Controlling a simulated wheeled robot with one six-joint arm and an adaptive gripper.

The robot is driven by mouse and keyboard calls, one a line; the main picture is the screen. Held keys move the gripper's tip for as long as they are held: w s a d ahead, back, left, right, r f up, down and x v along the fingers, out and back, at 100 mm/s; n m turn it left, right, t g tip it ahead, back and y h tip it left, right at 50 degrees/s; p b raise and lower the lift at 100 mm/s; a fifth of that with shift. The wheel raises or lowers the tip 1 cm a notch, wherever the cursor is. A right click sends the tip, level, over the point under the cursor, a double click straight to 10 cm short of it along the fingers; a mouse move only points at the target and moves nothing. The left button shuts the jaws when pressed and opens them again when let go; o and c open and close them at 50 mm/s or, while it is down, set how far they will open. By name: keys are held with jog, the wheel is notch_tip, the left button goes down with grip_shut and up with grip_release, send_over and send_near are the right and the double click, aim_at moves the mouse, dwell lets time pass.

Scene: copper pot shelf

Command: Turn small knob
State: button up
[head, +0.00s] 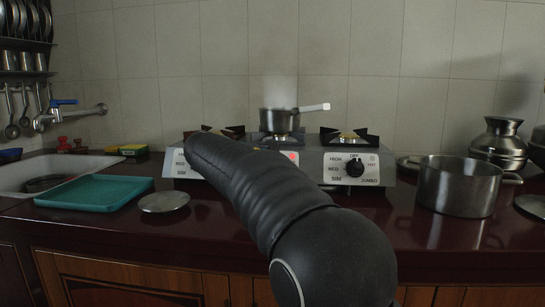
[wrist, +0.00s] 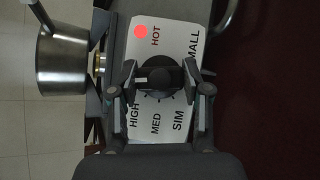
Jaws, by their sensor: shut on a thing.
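The small knob (wrist: 158,84) is a round black dial on a white plate marked HOT, SMALL, SIM, MED and HIGH in the wrist view. A red light (wrist: 140,31) glows by the word HOT; it also shows in the head view (head: 291,156). My gripper (wrist: 160,74) is shut on the knob, with a fingertip at each side of it. In the head view my arm hides the knob and the gripper. The knob's pointer is hard to read.
A small steam-topped pot (head: 278,122) sits on the burner behind the plate. A right-hand knob (head: 355,167) marked JUMBO is uncovered. A large pot (head: 458,187) stands right; a teal board (head: 96,191) and steel lid (head: 164,202) lie left.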

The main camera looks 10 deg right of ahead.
jog(key=shift+m+g+p, duration=0.5)
jog(key=shift+m+g, duration=0.1)
jog(key=shift+m, duration=0.4)
jog(key=shift+y, duration=0.3)
jog(key=o, duration=1.2)
jog(key=shift+d, duration=0.1)
jog(key=shift+c, duration=0.2)
jog(key=v, duration=1.2)
jog(key=shift+w, duration=0.1)
